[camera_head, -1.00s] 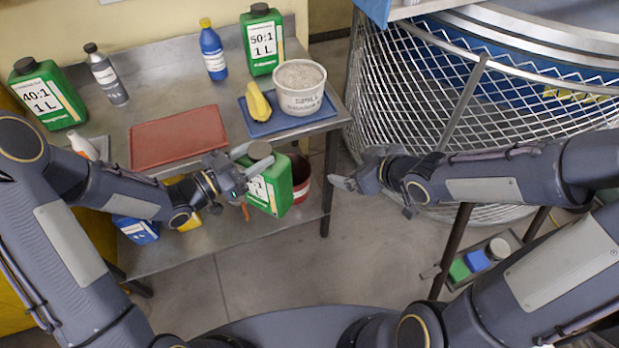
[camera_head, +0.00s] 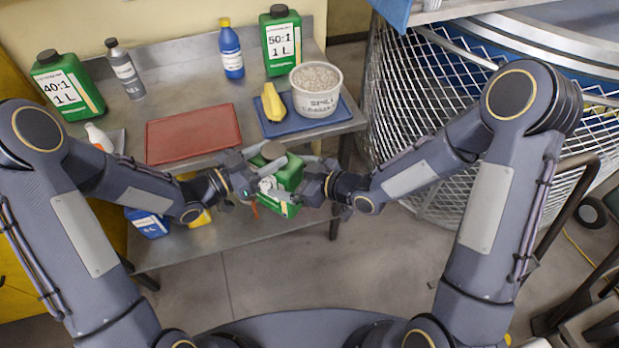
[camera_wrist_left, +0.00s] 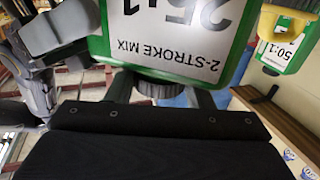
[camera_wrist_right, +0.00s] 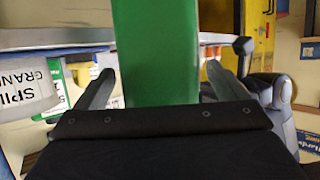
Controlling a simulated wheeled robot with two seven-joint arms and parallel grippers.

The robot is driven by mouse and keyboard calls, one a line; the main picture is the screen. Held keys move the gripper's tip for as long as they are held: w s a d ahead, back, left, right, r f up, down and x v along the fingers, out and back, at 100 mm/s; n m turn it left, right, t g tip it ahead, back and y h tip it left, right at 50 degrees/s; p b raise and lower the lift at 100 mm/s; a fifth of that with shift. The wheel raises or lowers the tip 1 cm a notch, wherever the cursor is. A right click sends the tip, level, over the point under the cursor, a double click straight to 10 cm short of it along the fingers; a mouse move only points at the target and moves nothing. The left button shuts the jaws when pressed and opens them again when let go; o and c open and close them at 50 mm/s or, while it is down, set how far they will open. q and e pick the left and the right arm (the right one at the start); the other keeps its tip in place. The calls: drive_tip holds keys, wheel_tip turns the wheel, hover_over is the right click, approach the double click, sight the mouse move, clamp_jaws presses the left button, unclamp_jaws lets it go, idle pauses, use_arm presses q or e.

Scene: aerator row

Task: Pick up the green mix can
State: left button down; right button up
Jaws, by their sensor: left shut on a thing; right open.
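The green mix can (camera_head: 287,176) with a dark cap is upright in front of the table's front edge. Its white label (camera_wrist_left: 180,35) reads "25:1" and "2-STROKE MIX", upside down in the left wrist view. My left gripper (camera_head: 268,181) is shut on it from the left, near its top. My right gripper (camera_head: 309,186) is open at the can's right side. In the right wrist view the can's plain green side (camera_wrist_right: 155,50) stands between the open fingers; I cannot tell whether they touch it. The can's lower part is partly hidden in the head view.
Other green cans marked 40:1 (camera_head: 68,88) and 50:1 (camera_head: 280,40) stand on the table (camera_head: 185,93). A red mat (camera_head: 193,134), a blue tray (camera_head: 290,128) and a white tub (camera_head: 316,92) are near its front. A mesh cage (camera_head: 410,100) stands right.

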use_arm(q)
drive_tip(key=shift+r, duration=0.15)
drive_tip(key=shift+d, duration=0.15)
use_arm(e)
drive_tip(key=x, duration=0.3)
drive_tip(key=shift+w+a+f, duration=0.1)
drive_tip(key=shift+w+a, duration=0.05)
drive_tip(key=shift+a, duration=0.1)
use_arm(q)
drive_tip(key=shift+s+d, duration=0.15)
drive_tip(key=shift+s, duration=0.05)
use_arm(e)
drive_tip(key=shift+a, duration=0.15)
drive_tip(key=c, duration=1.8)
use_arm(q)
drive_tip(key=c, duration=0.9)
unclamp_jaws()
drive_tip(key=shift+c, duration=0.2)
use_arm(e)
drive_tip(key=shift+a+r, duration=0.1)
drive_tip(key=shift+r, duration=0.1)
use_arm(q)
drive_tip(key=o, duration=0.3)
drive_tip(key=shift+w, duration=0.1)
drive_tip(key=shift+a, duration=0.25)
